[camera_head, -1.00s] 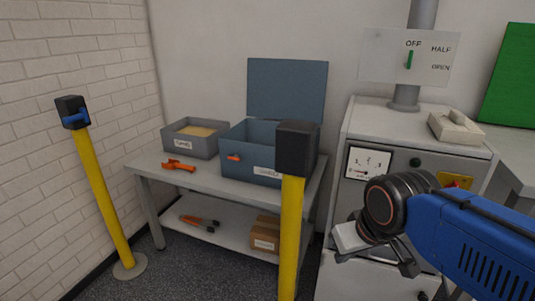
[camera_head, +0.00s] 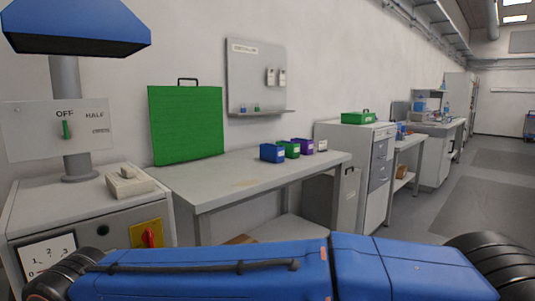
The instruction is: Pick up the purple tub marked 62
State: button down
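A small purple tub (camera_head: 302,147) stands on the grey table in the middle of the head view. It is in a row of small tubs, to the right of a green one. A pale label shows on its front, but the number is too small to read. My blue arm crosses the bottom of the view, well in front of the table. My gripper is out of view.
A blue tub (camera_head: 272,153) and a green tub (camera_head: 289,149) stand left of the purple one, and a small white item (camera_head: 322,146) right of it. The grey table (camera_head: 225,177) has bare room at its left. A green panel (camera_head: 187,124) stands at the back. A switch cabinet (camera_head: 85,205) is at left.

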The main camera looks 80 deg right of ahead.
aim_at(307, 148)
jog(key=k+l, duration=0.2)
jog(key=k, duration=0.2)
jog(key=k+l+z, duration=0.1)
jog(key=k, duration=0.3)
jog(key=k+l, duration=0.35)
jog(key=k+z, duration=0.1)
jog(key=z, duration=2)
